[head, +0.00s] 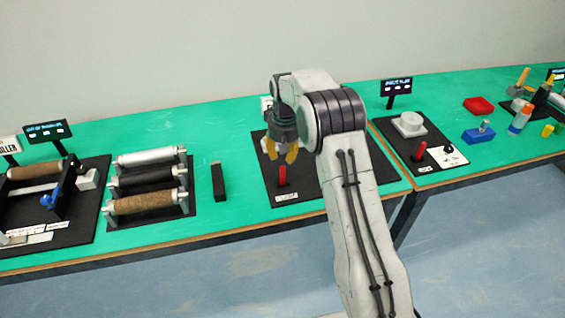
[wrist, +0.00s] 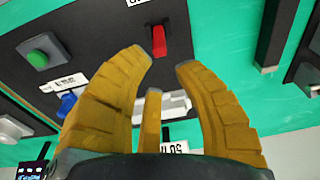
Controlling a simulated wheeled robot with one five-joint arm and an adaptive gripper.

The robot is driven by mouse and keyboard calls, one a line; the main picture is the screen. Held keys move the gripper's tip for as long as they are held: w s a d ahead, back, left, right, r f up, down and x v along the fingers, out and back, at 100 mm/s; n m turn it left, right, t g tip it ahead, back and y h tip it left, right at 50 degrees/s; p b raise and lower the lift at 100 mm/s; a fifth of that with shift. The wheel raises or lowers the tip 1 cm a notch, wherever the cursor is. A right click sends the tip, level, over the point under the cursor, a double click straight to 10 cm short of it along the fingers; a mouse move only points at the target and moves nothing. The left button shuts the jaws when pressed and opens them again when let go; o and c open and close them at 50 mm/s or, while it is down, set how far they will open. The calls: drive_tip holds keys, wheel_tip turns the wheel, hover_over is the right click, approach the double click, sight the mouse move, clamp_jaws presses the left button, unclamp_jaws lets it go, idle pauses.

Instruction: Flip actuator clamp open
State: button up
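A red handle (head: 281,177) stands up from the black plate (head: 306,188) at the middle of the bench, near a white label at the plate's front edge. The red handle also shows in the wrist view (wrist: 158,40), beyond my fingertips. I cannot tell for sure that it is the clamp's lever. My gripper (head: 280,155) hangs above and slightly behind the handle, apart from it. In the wrist view its yellow fingers (wrist: 164,68) are spread and hold nothing. A white part (wrist: 176,106) lies behind the fingers, partly hidden by them.
A black bar (head: 218,181) and a rack of rollers (head: 151,182) stand left. A second black plate with a red handle (head: 420,151) is right. The wrist view shows a green button (wrist: 38,57) and a blue part (wrist: 67,104).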

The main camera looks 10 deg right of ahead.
drive_tip(key=r, duration=0.4)
drive_tip(key=shift+s, duration=0.25)
drive_tip(key=shift+w, duration=0.1)
drive_tip(key=shift+w+f, duration=0.15)
drive_tip(key=s+f+g, duration=0.2)
drive_tip(key=s+f, duration=0.1)
drive_tip(key=s, duration=0.4)
drive_tip(key=s+f+g, duration=0.1)
drive_tip(key=s+f, duration=0.1)
drive_tip(key=s, duration=0.6)
drive_tip(key=s+r+t, duration=0.3)
drive_tip(key=s+r, duration=0.5)
drive_tip(key=s, duration=0.3)
drive_tip(key=s+r+t, duration=0.2)
drive_tip(key=s+r, duration=0.6)
drive_tip(key=s, duration=0.3)
drive_tip(key=shift+s+r+t, duration=0.25)
drive_tip(key=shift+s+t, duration=0.1)
drive_tip(key=shift+t, duration=0.05)
